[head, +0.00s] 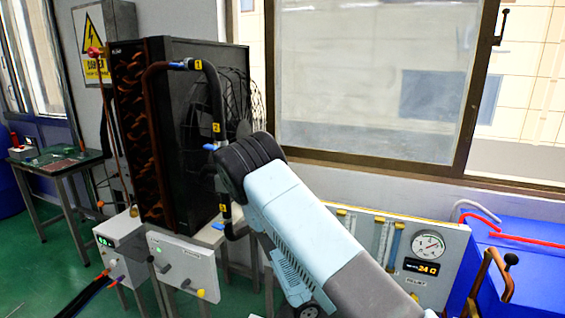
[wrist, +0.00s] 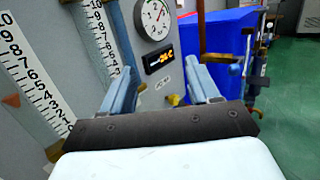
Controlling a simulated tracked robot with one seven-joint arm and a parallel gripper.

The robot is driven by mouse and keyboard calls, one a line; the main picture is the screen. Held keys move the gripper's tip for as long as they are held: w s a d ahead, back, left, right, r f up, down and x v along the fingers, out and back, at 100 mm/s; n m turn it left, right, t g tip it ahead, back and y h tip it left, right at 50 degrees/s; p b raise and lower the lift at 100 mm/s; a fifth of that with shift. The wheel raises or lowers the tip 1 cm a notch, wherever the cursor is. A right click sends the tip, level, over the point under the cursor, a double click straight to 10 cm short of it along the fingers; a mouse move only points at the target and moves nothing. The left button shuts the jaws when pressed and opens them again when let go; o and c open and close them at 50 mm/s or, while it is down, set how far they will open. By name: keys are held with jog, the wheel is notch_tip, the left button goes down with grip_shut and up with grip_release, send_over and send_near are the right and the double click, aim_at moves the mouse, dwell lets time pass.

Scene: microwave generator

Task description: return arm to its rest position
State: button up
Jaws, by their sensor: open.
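My gripper (wrist: 166,95) shows in the wrist view with its two blue-grey fingers spread apart and nothing between them. Beyond the fingers is a grey panel with a round gauge (wrist: 153,18), a small orange digital display (wrist: 158,60) and numbered scales (wrist: 38,90) at the left. In the head view my light-blue arm reaches up from the bottom right and bends at a black joint in front of the dark radiator unit. My gripper is not visible in the head view. The gauge panel (head: 450,236) stands behind my arm at the right there.
The dark radiator unit with fan (head: 180,130) stands close behind my arm, with pipes and blue-handled valves. Control boxes (head: 185,268) sit below it. A blue tank (head: 535,260) with a red pipe is at the right. A small table (head: 57,163) stands far left. Green floor shows at left.

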jog(key=s+r+m+y, duration=0.6)
jog(key=s+r+m, duration=0.1)
jog(key=r, duration=0.4)
jog(key=s+a+r+m+y, duration=0.1)
jog(key=s+r+m+y, duration=0.5)
jog(key=r, duration=0.6)
jog(key=s+r+m+y, duration=0.7)
jog(key=s+r+m, duration=0.1)
jog(key=r, duration=0.3)
jog(key=shift+a+r, duration=0.15)
jog(key=shift+a, duration=0.2)
jog(key=shift+s, duration=0.1)
dwell(0.6)
